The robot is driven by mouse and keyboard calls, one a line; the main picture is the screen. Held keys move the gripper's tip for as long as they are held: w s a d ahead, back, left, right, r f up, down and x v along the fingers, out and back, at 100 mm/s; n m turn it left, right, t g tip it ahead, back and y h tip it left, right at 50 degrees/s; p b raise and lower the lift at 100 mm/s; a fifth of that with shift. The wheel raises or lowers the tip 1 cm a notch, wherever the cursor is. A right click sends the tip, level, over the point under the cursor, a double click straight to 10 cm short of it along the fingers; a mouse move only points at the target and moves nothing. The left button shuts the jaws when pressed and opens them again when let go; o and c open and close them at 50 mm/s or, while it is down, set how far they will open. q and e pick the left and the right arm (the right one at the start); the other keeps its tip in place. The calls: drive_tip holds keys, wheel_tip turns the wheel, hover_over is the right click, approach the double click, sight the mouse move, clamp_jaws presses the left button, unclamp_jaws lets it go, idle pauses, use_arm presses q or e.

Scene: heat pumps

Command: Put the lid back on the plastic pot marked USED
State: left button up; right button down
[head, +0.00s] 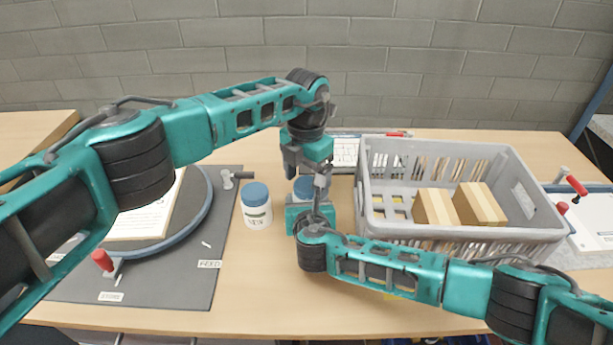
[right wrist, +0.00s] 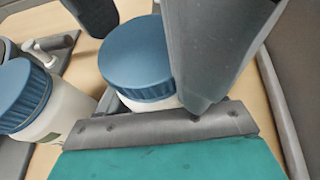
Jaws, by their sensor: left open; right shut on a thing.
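A white plastic pot with a blue lid (head: 303,188) stands between my two grippers in the head view, largely hidden by them. In the right wrist view its blue lid (right wrist: 136,58) sits on top of the white body, looking level. My right gripper (head: 317,192) is shut on this pot from the front. My left gripper (head: 306,170) is open, pointing down just over the lid. A second white pot with a blue lid (head: 257,206) stands to the left, also in the right wrist view (right wrist: 35,100).
A grey crate (head: 460,235) with cardboard boxes (head: 455,205) stands close on the right. A grey mat (head: 200,275) with a round blue-rimmed plate and red-handled clamp (head: 103,262) lies left. Bare table shows in front of the pots.

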use_arm(q)
drive_tip(key=shift+s+d, duration=0.1)
drive_tip(key=shift+d, duration=0.05)
drive_tip(key=shift+r, duration=2.25)
drive_tip(key=shift+c, duration=0.4)
drive_tip(key=r+n, duration=0.1)
drive_tip(key=n, duration=0.3)
drive_tip(key=shift+r, duration=0.35)
drive_tip(key=n, duration=0.1)
drive_tip(key=r+n, duration=0.1)
drive_tip(key=n, duration=0.2)
drive_tip(key=shift+r, duration=0.35)
drive_tip(key=shift+f, duration=4)
